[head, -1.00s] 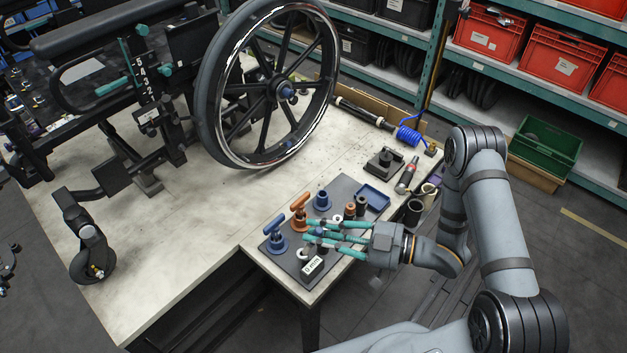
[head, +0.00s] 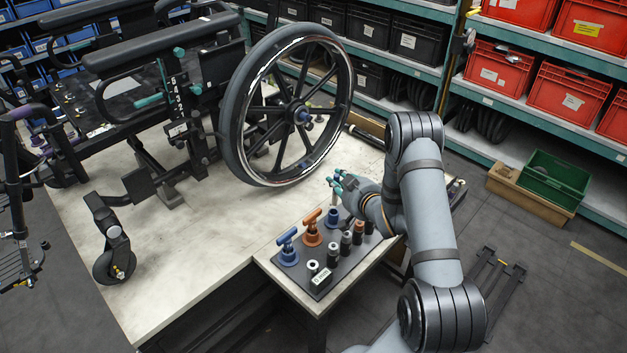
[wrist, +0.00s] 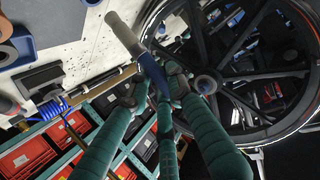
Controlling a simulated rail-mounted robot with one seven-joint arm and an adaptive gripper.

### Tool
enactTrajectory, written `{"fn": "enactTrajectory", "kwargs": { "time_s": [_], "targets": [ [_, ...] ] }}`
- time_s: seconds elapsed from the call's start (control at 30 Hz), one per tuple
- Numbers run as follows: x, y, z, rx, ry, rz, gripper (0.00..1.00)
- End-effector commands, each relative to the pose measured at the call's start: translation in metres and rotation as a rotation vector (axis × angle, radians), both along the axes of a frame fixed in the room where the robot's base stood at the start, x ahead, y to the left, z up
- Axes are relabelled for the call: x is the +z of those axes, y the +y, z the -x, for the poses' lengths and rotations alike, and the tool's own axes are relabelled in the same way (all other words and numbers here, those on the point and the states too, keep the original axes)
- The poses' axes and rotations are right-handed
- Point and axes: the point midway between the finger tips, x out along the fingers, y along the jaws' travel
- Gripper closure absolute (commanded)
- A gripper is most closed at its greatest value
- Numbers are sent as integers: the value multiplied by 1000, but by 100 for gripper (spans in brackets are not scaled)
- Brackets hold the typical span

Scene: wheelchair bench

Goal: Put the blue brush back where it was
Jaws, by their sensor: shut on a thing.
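My gripper (head: 340,182) is over the far end of the dark tool mat (head: 297,283), its teal fingers shut. In the wrist view, the fingers (wrist: 157,88) close around the blue brush (wrist: 154,70), a blue piece with a pale grey cylindrical end. It is tilted and held clear of the bench. In the head view the fingers mostly hide it; only a pale end (head: 334,198) shows below them. On the mat stand a blue T-handled tool (head: 288,250), an orange T-handled tool (head: 312,232) and a blue cup-like holder (head: 332,217).
Several dark cylinders, one of them at the mat's right side (head: 345,241), and a labelled block (head: 321,279) stand close together on the mat. The large wheelchair wheel (head: 298,110) rises just behind my gripper. The bench top (head: 200,240) is clear left of the mat.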

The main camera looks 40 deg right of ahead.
Motion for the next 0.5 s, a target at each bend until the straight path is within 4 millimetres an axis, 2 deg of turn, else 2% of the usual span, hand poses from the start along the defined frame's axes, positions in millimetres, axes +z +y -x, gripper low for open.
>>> {"fn": "enactTrajectory", "kwargs": {
  "time_s": [0.17, 0.5],
  "targets": [
    [-4, 2, -2, 5, 21, -3, 100],
    [-41, 3, -2, 6, 22, -4, 100]
  ]
}}
